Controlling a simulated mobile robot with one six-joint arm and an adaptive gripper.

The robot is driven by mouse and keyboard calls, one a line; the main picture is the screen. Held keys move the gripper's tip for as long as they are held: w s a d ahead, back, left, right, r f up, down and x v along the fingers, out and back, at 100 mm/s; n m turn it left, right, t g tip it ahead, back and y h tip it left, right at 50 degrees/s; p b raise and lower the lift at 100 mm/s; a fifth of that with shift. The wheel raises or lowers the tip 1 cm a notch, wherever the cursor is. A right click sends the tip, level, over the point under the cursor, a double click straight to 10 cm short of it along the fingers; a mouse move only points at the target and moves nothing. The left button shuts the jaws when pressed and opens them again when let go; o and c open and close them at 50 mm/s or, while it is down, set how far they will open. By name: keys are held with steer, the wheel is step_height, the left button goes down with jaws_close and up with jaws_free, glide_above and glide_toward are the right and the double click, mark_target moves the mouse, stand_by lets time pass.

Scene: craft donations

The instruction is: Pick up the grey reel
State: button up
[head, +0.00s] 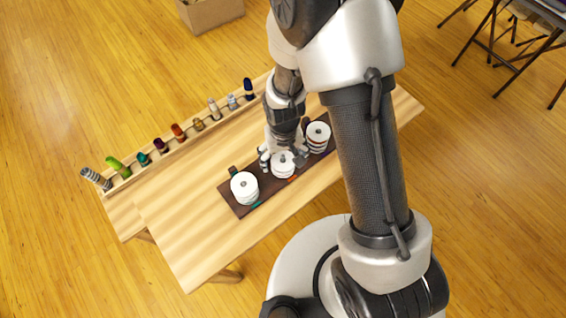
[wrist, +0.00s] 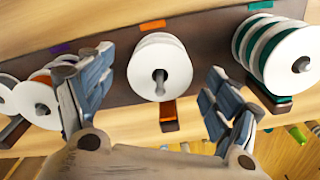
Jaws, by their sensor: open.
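A reel with white flanges and a pale winding, grey or white, sits on the middle peg (wrist: 160,75) of a dark board in the wrist view. This middle reel (head: 283,168) also shows in the head view. My gripper (wrist: 160,62) is open, with one finger on each side of this reel and visible gaps to both. In the head view my gripper (head: 284,155) is down at the middle stack, and my arm partly hides the area. How many reels are on this peg is unclear.
A stack with teal windings (wrist: 280,55) stands right in the wrist view; one with orange windings (wrist: 40,95) stands left. The dark board (head: 222,191) lies on a wooden table (head: 185,235). Several coloured spools, including a green one (head: 118,167), line the table's far edge.

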steer(key=shift+f, duration=0.85)
steer(key=shift+r, duration=0.1)
steer(key=c, duration=1)
step_height(320, 180, up, 20)
steer(key=p, duration=0.6)
steer(key=shift+p, duration=0.3)
